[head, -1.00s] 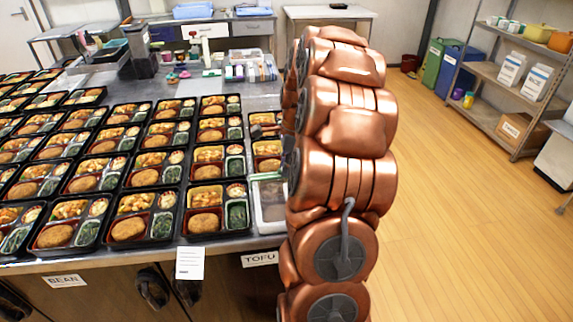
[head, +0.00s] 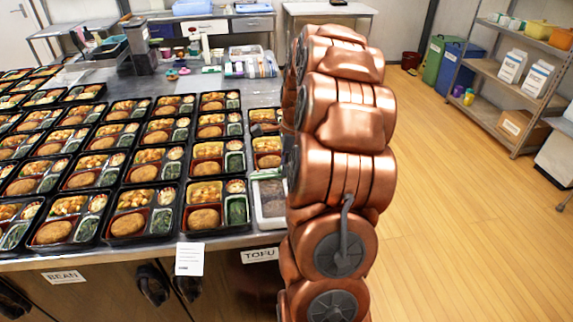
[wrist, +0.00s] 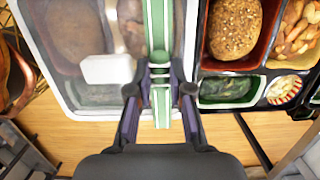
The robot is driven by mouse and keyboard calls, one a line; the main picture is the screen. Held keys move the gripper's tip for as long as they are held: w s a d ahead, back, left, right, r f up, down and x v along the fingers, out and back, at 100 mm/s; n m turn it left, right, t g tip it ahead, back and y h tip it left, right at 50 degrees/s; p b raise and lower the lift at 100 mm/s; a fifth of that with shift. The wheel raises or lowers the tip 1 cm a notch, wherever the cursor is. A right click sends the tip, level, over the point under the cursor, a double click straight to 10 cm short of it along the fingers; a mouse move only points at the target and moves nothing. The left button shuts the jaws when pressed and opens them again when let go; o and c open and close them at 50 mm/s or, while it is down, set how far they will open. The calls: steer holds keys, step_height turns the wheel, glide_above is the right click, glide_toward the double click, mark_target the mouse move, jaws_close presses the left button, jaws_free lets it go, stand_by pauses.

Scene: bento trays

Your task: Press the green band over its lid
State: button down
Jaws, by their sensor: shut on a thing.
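The green band (wrist: 158,30), with white stripes, runs as a strip along the right part of a clear lid (wrist: 75,108) in the wrist view. The lid covers a bento tray whose food shows dimly through it. My gripper (wrist: 160,92) is shut on the green band near the lid's near edge. The band's end reaches down between the fingers. I cannot tell whether the band lies flat on the lid there. In the head view the lidded tray (head: 268,205) is partly hidden behind my arm, and my gripper is hidden.
An open bento tray (wrist: 200,62) stands close to the right of the lidded one in the wrist view. Rows of open trays fill the table (head: 215,243) to the left in the head view. A TOFU label (head: 260,255) hangs on its front edge. The floor (head: 450,220) at right is clear.

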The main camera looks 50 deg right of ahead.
stand_by(0.3)
steer(key=c, duration=1)
jaws_free()
steer(key=o, duration=0.6)
steer(key=shift+c, duration=0.2)
steer(key=shift+r+p, duration=0.95)
steer(key=shift+r, duration=3)
